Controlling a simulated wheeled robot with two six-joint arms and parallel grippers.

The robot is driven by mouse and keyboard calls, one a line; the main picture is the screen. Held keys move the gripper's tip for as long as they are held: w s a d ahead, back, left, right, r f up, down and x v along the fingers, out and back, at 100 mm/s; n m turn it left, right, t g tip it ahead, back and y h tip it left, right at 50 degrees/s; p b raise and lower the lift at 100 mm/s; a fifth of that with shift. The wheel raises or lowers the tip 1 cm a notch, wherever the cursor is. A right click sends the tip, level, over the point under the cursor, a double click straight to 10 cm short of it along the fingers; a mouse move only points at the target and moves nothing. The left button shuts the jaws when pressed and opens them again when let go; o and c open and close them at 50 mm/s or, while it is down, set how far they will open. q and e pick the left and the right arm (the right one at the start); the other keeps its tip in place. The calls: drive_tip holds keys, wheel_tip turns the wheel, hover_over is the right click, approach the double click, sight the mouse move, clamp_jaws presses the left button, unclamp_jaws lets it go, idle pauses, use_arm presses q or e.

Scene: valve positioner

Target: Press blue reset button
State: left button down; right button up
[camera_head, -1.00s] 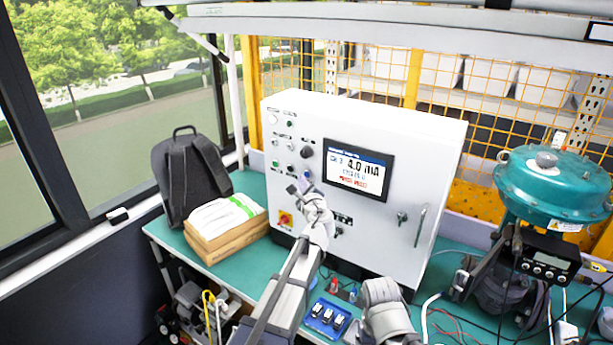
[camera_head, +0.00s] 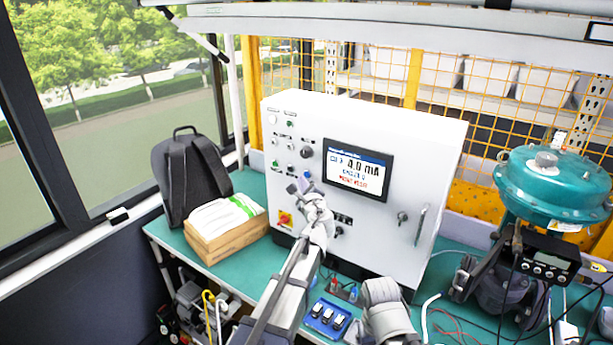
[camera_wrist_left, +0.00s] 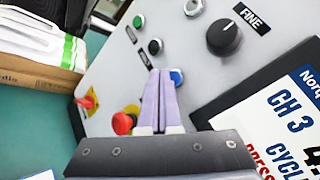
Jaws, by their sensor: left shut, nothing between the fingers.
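The blue button (camera_wrist_left: 177,77) is on the white control cabinet's front panel. In the left wrist view it is partly hidden behind my left gripper's fingers (camera_wrist_left: 160,75). In the head view the blue button (camera_head: 307,175) shows as a small spot just above the fingertips of my left gripper (camera_head: 306,187). The fingers are shut together, empty, and point at the panel just beside the button. I cannot tell whether they touch it.
The cabinet (camera_head: 385,130) has a screen (camera_head: 357,169), a black FINE knob (camera_wrist_left: 224,37), a red knob (camera_wrist_left: 123,123) and other small buttons close by. A cardboard box (camera_head: 225,242) and a backpack (camera_head: 190,175) stand left. A teal actuator (camera_head: 553,185) stands right.

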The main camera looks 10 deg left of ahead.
use_arm(q)
drive_tip(key=shift+w+d, duration=0.15)
drive_tip(key=shift+w, duration=0.3)
drive_tip(key=shift+w+d, duration=0.15)
drive_tip(key=shift+w, duration=0.15)
idle(0.8)
idle(0.4)
drive_tip(key=shift+s+a, duration=0.25)
drive_tip(key=shift+s, duration=0.45)
drive_tip(key=s, duration=0.1)
drive_tip(key=s+a, duration=0.1)
drive_tip(key=s, duration=0.2)
drive_tip(key=shift+s+a, duration=0.35)
drive_tip(key=shift+s, duration=0.05)
